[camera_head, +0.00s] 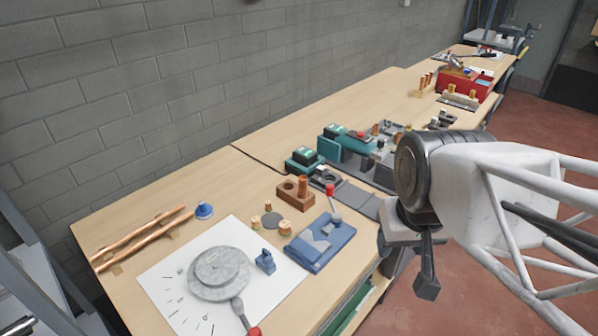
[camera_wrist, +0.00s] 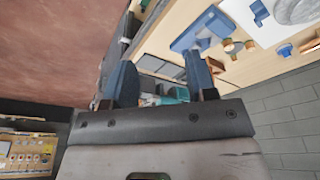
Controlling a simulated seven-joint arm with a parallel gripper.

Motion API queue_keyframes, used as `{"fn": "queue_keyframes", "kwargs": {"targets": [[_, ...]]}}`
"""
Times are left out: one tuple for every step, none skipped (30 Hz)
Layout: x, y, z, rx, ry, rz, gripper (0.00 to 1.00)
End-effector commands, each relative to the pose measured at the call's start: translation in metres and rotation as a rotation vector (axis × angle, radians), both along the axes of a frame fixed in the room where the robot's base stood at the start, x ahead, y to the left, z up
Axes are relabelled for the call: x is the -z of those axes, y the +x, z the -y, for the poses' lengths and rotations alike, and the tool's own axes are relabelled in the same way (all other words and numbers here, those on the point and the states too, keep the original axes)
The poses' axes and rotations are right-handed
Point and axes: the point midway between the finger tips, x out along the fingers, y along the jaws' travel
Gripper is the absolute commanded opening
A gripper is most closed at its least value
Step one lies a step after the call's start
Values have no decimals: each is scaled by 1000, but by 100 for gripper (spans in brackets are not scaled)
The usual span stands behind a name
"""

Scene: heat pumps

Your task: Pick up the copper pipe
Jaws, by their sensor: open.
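Two long, thin copper pipes (camera_head: 140,238) lie side by side at the far left of the wooden workbench, raised slightly on small wooden supports. A small piece of copper colour shows at the right edge of the wrist view (camera_wrist: 312,44); I cannot tell whether it is a pipe. My gripper (camera_wrist: 160,80) is open and empty, with its two blue-grey fingers apart. In the head view it hangs at the bench's front edge, on the right, far from the pipes.
A blue cap (camera_head: 204,211) sits beside the pipes. A white sheet (camera_head: 165,270) carries a round grey dial. A block wall (camera_head: 150,80) rises behind the bench.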

Motion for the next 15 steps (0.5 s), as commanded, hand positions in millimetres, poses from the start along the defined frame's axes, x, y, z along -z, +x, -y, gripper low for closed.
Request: {"fn": "queue_keyframes", "kwargs": {"targets": [[0, 0, 0, 0, 0, 0, 59], [0, 0, 0, 0, 0, 0, 59], [0, 0, 0, 0, 0, 0, 59], [0, 0, 0, 0, 0, 0, 59], [0, 0, 0, 0, 0, 0, 59], [0, 0, 0, 0, 0, 0, 59], [0, 0, 0, 0, 0, 0, 59], [0, 0, 0, 0, 0, 0, 59], [0, 0, 0, 1, 0, 0, 59], [0, 1, 0, 2, 0, -1, 59], [0, 1, 0, 4, 1, -1, 59], [-1, 3, 0, 8, 2, -2, 59], [-1, 5, -1, 12, 4, -3, 59], [-1, 6, -1, 18, 5, -4, 59], [-2, 10, -2, 27, 8, -6, 59]]}}
